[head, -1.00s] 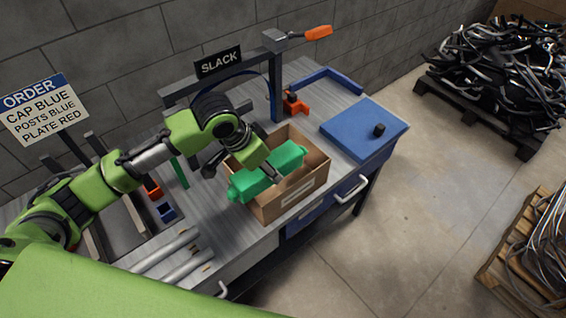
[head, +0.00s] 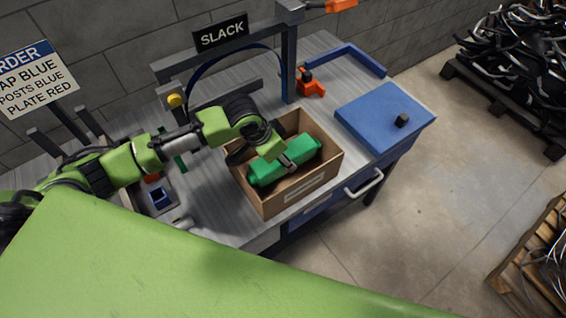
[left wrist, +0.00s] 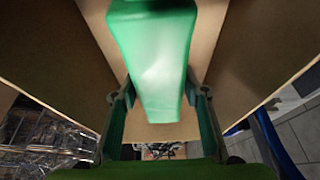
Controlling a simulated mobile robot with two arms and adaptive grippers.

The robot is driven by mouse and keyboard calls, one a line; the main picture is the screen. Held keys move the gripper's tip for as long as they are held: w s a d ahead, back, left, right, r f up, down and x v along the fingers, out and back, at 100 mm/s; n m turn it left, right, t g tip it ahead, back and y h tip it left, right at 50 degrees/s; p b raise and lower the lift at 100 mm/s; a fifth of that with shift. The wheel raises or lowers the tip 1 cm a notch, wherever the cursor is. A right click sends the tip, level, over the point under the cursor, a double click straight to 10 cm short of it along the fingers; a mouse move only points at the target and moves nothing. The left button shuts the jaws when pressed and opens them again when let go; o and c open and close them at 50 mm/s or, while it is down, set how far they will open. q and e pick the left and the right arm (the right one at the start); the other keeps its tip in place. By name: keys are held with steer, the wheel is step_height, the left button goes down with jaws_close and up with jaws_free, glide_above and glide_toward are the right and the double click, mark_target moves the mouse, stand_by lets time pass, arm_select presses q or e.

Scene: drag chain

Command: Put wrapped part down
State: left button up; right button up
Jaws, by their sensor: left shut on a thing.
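The wrapped part is a green bundle (head: 299,158) inside the open cardboard box (head: 273,204) on the workbench. In the head view it lies between the box walls; its underside is hidden, so I cannot tell whether it touches the bottom. My left gripper (head: 290,163) is shut on the green bundle from above. In the left wrist view the bundle (left wrist: 155,60) lies between the two fingers (left wrist: 160,115), with brown box walls around it. My right gripper is not in view.
A blue plate with a black knob (head: 385,117) lies right of the box. An orange clamp (head: 311,83) and a frame with a SLACK sign (head: 221,32) stand behind it. Small blue and orange parts lie left. Floor pallets (head: 530,115) stand at the right.

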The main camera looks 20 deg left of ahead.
arm_select(q)
step_height(320, 180, down, 3)
steer(key=shift+f, duration=0.25)
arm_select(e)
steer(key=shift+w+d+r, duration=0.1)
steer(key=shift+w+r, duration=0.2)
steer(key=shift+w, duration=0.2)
arm_select(q)
steer(key=shift+f, duration=0.15)
steer(key=o, duration=1.4)
steer(key=shift+s, duration=0.1)
steer(key=shift+o, duration=0.2)
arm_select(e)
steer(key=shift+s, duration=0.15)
arm_select(q)
steer(key=shift+r, duration=0.2)
steer(key=v, duration=1.2)
steer(key=shift+b, duration=0.3)
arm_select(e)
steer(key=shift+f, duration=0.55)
